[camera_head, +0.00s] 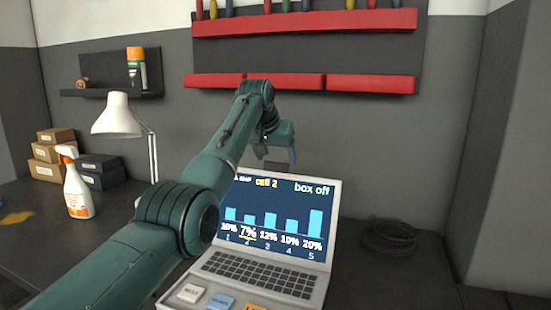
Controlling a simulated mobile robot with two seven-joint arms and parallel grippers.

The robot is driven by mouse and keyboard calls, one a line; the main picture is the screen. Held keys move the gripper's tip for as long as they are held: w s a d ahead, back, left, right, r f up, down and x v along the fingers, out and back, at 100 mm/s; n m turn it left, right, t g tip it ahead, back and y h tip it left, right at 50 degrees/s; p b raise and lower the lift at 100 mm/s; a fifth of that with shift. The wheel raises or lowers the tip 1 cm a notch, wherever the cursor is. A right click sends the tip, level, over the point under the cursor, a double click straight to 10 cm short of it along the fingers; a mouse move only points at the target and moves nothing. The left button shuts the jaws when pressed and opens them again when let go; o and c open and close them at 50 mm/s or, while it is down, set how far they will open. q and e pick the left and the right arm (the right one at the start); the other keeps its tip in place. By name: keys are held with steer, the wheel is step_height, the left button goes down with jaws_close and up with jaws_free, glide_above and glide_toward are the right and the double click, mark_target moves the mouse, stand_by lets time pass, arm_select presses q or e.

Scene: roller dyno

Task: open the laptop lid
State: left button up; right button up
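The laptop (262,272) stands on the dark worktop with its keyboard facing up. Its lid (272,218) is raised and leans back, and the lit screen shows a bar chart with "cell 2" and "box off". My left arm crosses in front of the screen's left side. My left gripper (276,153) is above and behind the lid's top edge, pointing down. Its two fingers look spread apart, with nothing seen between them. A small dark shape (278,167) shows just below it, behind the lid. My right gripper is out of view.
A white lamp (117,117), a spray bottle (77,190) and stacked boxes (50,155) stand at the left. A coiled dark cable (389,237) lies right of the laptop. Red tool racks (305,23) hang on the back wall. The right worktop is mostly clear.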

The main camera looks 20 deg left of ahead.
arm_select(q)
steer(key=shift+o, duration=0.7)
steer(key=shift+f, duration=0.15)
steer(key=shift+o, duration=0.5)
steer(key=shift+f, duration=0.2)
steer(key=b+v, duration=0.3)
steer(key=v, duration=1)
steer(key=shift+r, duration=0.1)
